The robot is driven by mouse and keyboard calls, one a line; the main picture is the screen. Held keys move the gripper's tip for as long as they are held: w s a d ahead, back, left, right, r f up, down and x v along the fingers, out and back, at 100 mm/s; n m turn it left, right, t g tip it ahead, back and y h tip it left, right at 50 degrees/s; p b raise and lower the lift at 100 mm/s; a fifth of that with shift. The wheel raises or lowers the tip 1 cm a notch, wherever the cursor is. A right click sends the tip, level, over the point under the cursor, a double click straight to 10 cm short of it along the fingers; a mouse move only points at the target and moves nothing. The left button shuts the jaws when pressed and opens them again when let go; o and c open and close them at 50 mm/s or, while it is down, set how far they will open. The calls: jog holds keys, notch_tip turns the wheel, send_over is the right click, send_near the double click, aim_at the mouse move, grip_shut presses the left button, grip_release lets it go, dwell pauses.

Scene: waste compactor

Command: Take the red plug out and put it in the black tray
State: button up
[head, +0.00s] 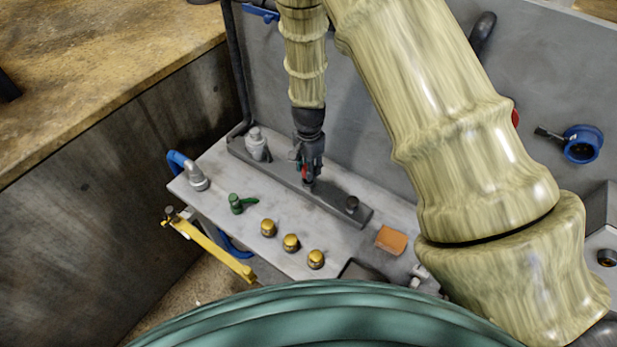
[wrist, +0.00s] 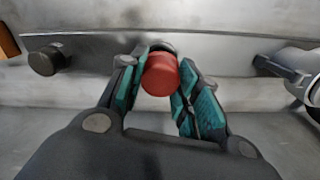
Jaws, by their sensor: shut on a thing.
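The red plug (wrist: 160,76) shows its round red end between the two teal-padded fingers in the wrist view. My gripper (wrist: 158,88) is shut on it. A grey round part shows just behind the plug, against the raised dark bar. I cannot tell whether the plug still sits in its socket. In the head view my gripper (head: 308,182) points down at the dark bar (head: 272,180), and only a sliver of red shows at its fingers. A dark surface (head: 362,271) at the bench's front may be the black tray; it is mostly hidden.
A black knob (head: 352,203) stands on the bar to the right, a grey fitting (head: 257,144) to the left. A green valve (head: 237,204), several brass knobs (head: 291,242) and an orange block (head: 391,240) are on the bench. A grey wall (head: 370,120) rises behind.

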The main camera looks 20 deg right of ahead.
jog(key=shift+r, duration=1.4)
jog(key=shift+r, duration=0.1)
